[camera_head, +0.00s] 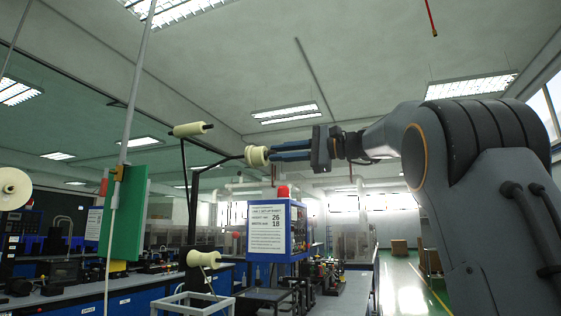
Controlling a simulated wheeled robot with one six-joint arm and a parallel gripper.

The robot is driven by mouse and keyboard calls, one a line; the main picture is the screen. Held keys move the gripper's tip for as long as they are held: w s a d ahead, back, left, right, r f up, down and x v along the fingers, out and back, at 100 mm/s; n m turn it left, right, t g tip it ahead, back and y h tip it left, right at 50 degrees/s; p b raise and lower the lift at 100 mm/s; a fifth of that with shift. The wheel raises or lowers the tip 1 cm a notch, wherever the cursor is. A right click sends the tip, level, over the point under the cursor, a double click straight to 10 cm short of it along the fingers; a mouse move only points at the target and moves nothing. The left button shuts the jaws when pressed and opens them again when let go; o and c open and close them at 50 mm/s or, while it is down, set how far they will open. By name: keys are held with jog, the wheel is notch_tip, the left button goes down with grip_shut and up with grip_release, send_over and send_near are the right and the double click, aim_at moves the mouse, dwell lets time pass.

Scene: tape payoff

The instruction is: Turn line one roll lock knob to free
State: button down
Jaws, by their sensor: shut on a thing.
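My gripper (273,152) reaches in from the right with its two blue fingers pointing left. The fingers are shut on a cream round piece (255,156) at the end of a dark bent arm of the payoff stand (194,185). This piece appears to be the roll lock knob, but no label on it is readable. Its turn position cannot be told from here. Another cream roller (187,129) sits at the top of a neighbouring dark arm, and a cream spool (203,259) is lower on the stand.
A blue cabinet (297,228) with a white sign (266,231) and red beacon stands behind. A green panel (124,212) on a pale pole and a large cream reel (13,189) are at left. A pale frame (190,304) is below. The aisle at right looks open.

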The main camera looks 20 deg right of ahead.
jog(key=shift+n+b, duration=0.4)
jog(key=shift+n, duration=0.3)
jog(key=c, duration=1.7)
grip_release()
jog(key=shift+o, duration=0.2)
jog(key=b+v, duration=0.1)
jog(key=v, duration=0.7)
jog(key=shift+a, duration=0.1)
